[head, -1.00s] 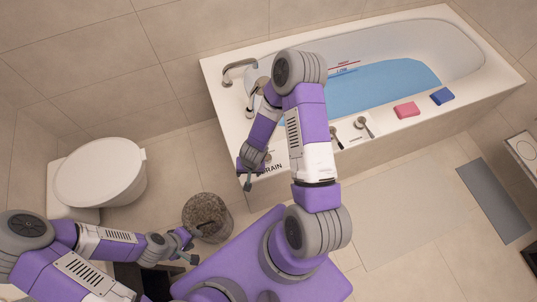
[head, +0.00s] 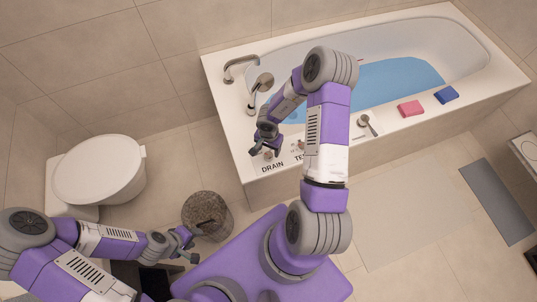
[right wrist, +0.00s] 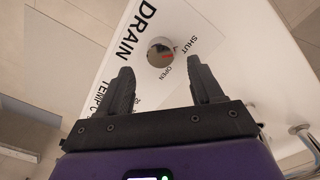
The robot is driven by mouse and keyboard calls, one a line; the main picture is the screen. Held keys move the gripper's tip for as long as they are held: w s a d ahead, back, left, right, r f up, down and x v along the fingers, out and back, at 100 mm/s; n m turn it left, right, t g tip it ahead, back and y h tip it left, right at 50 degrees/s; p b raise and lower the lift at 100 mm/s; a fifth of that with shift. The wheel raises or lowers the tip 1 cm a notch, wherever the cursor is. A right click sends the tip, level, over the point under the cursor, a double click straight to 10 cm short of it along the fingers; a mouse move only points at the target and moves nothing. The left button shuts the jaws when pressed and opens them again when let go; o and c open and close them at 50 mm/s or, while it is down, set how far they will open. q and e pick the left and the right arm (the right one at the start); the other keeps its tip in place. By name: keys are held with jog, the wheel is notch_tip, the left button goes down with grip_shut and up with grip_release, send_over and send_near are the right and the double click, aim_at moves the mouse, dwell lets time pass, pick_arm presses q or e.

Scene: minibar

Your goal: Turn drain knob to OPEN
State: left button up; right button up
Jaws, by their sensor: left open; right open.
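The drain knob (right wrist: 158,54) is a round, shiny metal knob on the white tub rim, with DRAIN, SHUT and OPEN printed around it. In the right wrist view it lies just beyond the gap between the fingertips. A small red patch shows on it, but its setting is not clear. My right gripper (right wrist: 163,78) is open and empty, with a finger to either side below the knob. In the head view my right gripper (head: 264,147) is over the tub rim by the DRAIN label (head: 272,164). My left gripper (head: 190,246) is open and empty, low at the left.
The bathtub (head: 240,130) holds blue water (head: 400,85). A faucet (head: 240,68), a metal lever (head: 367,122), a pink block (head: 411,108) and a blue block (head: 446,95) are on its rim. A round stone-like stool (head: 204,207) and a toilet (head: 98,170) stand left.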

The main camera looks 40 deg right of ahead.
aim_at(269, 155)
notch_tip(269, 155, down, 5)
jog(key=shift+r+b, duration=0.2)
jog(key=shift+b, duration=0.95)
